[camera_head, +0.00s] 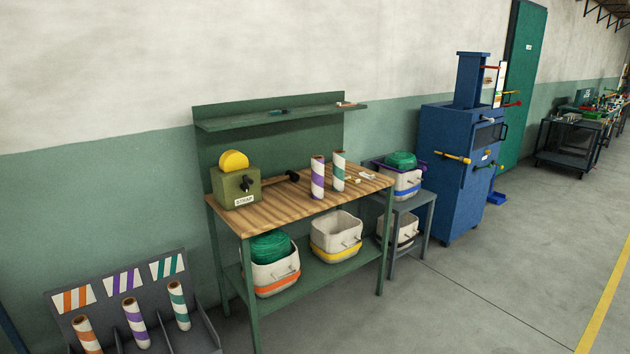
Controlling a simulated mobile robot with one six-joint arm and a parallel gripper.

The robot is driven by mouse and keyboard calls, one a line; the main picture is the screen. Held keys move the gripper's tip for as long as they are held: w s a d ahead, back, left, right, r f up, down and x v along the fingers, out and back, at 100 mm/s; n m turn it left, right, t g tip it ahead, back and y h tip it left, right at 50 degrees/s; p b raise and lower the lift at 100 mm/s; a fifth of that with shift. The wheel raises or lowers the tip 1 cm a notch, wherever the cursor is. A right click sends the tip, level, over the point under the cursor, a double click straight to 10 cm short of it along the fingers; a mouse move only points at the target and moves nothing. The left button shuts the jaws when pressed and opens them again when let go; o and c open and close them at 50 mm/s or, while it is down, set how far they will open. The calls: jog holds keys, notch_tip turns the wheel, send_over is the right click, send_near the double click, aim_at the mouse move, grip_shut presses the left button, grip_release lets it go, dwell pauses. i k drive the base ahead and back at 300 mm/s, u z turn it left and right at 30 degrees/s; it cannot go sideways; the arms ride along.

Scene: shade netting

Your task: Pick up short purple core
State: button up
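Two white cores with purple spiral stripes are in view. One purple core (318,178) stands upright on the wooden top of the green workbench (265,207), just left of a teal-striped core (339,172). The other purple core (135,323) leans in the middle slot of the dark grey rack (205,335) at the lower left, between an orange-striped core (86,337) and a teal-striped core (179,305). I cannot tell which purple core is the short one. My gripper is not in view.
A grey stand (410,204) and blue machine (450,165) stand right. Floor in front is clear.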

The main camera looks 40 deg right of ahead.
aim_at(317, 161)
jog(key=z, duration=0.05)
jog(key=i, duration=1)
